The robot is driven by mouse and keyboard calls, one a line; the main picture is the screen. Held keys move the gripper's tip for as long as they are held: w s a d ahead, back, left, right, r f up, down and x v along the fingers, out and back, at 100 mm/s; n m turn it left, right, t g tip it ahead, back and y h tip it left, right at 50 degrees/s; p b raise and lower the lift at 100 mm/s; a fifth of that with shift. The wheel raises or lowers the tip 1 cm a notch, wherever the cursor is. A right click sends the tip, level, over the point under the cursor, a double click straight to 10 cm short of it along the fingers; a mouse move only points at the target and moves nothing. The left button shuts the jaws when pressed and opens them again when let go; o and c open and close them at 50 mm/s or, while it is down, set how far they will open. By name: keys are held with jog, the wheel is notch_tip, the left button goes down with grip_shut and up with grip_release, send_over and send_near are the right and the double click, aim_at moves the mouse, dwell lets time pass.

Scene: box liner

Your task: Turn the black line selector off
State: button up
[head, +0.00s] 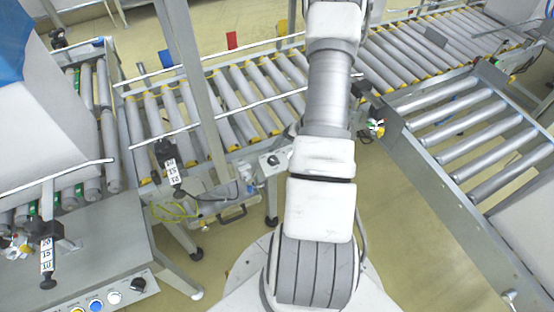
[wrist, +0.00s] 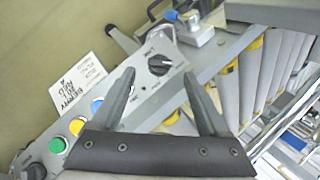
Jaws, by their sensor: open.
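The black line selector (wrist: 159,65) is a round knob with a white pointer mark on a grey control panel (wrist: 150,100) in the wrist view. The small print around it is too blurred to read. My gripper (wrist: 160,75) is open, its two dark fingers apart, and the knob shows between the fingertips. The gap in depth between them is hard to judge; nothing is held. In the head view my arm runs up out of the top edge and hides the gripper. A similar black knob (head: 138,284) sits on a lower-left panel there; I cannot tell whether it is the same one.
Green (wrist: 58,145), yellow (wrist: 77,126) and blue (wrist: 98,104) buttons line the panel left of the knob. A white label plate (wrist: 83,81) stands behind them. A small box with a blue button (wrist: 171,15) is above. Conveyor rollers (wrist: 248,80) lie to the right.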

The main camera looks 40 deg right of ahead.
aim_at(276, 160)
jog(key=x, duration=0.5)
jog(key=shift+f+b, duration=0.1)
jog(key=shift+b, duration=0.3)
grip_shut()
